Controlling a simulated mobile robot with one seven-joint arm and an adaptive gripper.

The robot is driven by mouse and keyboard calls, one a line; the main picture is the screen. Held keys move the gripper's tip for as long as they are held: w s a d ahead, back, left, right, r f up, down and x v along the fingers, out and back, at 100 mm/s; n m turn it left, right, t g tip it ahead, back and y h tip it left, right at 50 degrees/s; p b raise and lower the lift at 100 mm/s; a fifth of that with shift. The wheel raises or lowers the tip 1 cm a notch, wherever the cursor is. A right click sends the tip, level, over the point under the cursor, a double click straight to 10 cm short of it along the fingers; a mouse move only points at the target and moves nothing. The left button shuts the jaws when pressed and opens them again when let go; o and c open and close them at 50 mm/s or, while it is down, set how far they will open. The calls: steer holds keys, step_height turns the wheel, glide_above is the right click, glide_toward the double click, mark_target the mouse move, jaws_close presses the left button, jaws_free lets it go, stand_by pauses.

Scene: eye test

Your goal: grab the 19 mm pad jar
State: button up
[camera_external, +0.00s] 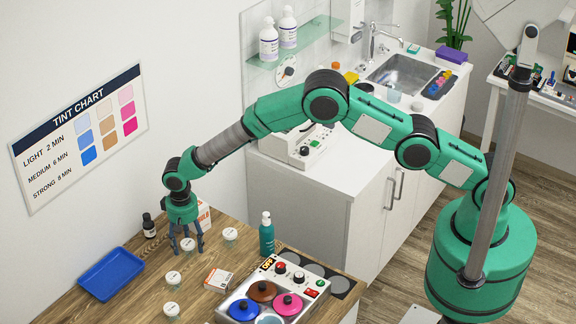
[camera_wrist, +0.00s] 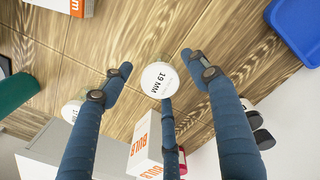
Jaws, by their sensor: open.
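The 19 mm pad jar (camera_wrist: 160,80) is a small round jar with a white lid reading "19 MM". In the wrist view it lies in the middle, among my fingertips. In the outside view a white-lidded jar (camera_external: 187,244) shows below my gripper (camera_external: 187,249), partly hidden by the fingers; it appears to be the same one. My gripper (camera_wrist: 158,68) is open, pointing down, with a finger on each side of the jar and a third at its lower edge. I cannot tell whether any finger touches it.
Another white-lidded jar (camera_external: 230,235) stands to the right, with two more (camera_external: 173,278) in front. A bulb box (camera_wrist: 147,155) stands behind my gripper. A blue tray (camera_external: 112,275) and dark bottle (camera_external: 149,226) are left; a green bottle (camera_external: 267,235) is right.

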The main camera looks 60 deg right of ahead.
steer(key=shift+f, duration=0.9)
steer(key=c, duration=1.3)
